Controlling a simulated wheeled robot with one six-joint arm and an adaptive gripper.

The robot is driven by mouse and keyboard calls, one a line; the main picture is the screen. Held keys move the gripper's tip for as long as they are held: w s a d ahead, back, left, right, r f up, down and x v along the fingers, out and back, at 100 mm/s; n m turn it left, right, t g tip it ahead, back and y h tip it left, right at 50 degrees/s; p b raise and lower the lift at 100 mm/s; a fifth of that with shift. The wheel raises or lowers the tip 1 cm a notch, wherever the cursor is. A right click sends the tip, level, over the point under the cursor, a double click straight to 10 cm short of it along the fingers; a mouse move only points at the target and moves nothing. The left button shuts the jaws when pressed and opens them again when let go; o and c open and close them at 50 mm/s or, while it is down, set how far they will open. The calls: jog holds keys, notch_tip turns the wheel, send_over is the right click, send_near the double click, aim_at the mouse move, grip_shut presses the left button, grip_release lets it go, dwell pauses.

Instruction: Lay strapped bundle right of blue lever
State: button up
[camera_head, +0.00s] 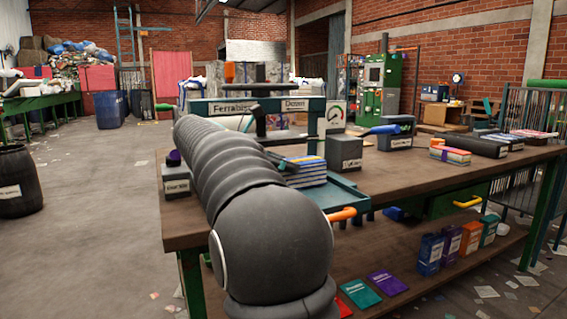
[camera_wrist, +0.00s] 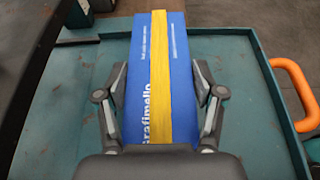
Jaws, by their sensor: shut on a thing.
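The strapped bundle (camera_wrist: 183,60) is blue with white lettering and a yellow strap along its length. My gripper (camera_wrist: 161,78) is shut on its two sides, over the teal tray (camera_wrist: 257,115). The blue lever (camera_head: 381,131) sticks out left from a dark labelled box (camera_head: 397,142) farther back on the bench.
A grey box (camera_head: 345,154) stands between bundle and lever. Bare bench (camera_head: 400,170) shows in front of the lever box.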

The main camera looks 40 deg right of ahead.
jog(key=shift+f, duration=0.15)
jog(key=o, duration=1.6)
jog(key=shift+f+b, duration=0.3)
jog(key=shift+b, duration=0.55)
jog(key=p+v, duration=0.1)
jog(key=v, duration=0.3)
jog(key=p+v, duration=0.1)
jog(key=v, duration=0.4)
jog(key=p+v, duration=0.1)
jog(key=v, duration=0.4)
jog(key=shift+a+f, duration=0.15)
jog(key=shift+f, duration=0.1)
jog(key=shift+s, duration=0.15)
